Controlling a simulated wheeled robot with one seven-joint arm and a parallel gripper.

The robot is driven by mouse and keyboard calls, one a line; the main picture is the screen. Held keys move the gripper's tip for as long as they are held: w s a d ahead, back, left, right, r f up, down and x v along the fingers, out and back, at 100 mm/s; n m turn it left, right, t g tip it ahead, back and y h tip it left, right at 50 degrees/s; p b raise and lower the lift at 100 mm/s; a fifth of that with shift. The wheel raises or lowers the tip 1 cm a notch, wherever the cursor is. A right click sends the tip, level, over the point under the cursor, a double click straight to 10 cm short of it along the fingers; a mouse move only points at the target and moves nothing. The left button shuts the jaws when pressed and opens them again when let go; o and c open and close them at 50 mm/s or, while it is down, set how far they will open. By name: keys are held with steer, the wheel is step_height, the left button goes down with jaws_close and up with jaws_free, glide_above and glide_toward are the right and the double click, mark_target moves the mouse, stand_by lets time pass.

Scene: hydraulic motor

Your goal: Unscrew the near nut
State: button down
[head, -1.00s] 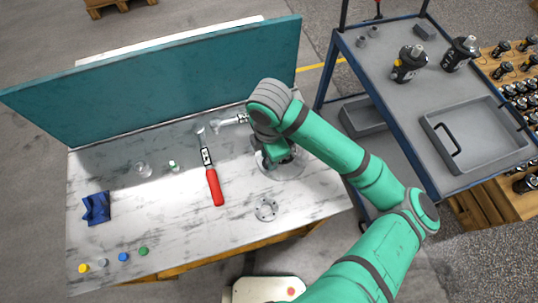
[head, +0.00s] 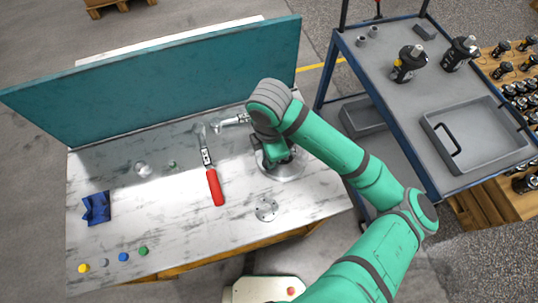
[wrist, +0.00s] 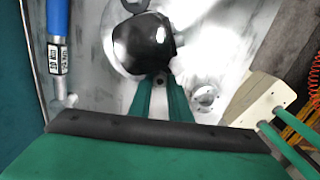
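The motor shows in the wrist view as a glossy black rounded body (wrist: 142,42) with bright metal around it. In the head view my arm mostly covers it, leaving a round silver base (head: 290,176) in sight. My gripper (wrist: 160,79) points at the near edge of the black body, two green fingers close together with a narrow gap. Whether they touch or hold anything is unclear. I cannot make out the near nut. A red-handled wrench (head: 214,186) lies left of the motor. A blue-handled tool (wrist: 57,25) lies beyond it, its silver head (head: 229,121) showing in the head view.
A flange with holes (head: 266,209) lies near the table's front edge. A blue cloth (head: 96,208) and several small coloured caps (head: 123,257) lie at left. A teal panel (head: 160,85) closes the back. A cart (head: 400,110) with a tray stands at right.

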steer(key=c, duration=1.9)
jaws_free()
steer(key=shift+o, duration=0.2)
steer(key=shift+c, duration=0.4)
jaws_close()
steer(key=n, duration=0.4)
steer(key=shift+n, duration=0.8)
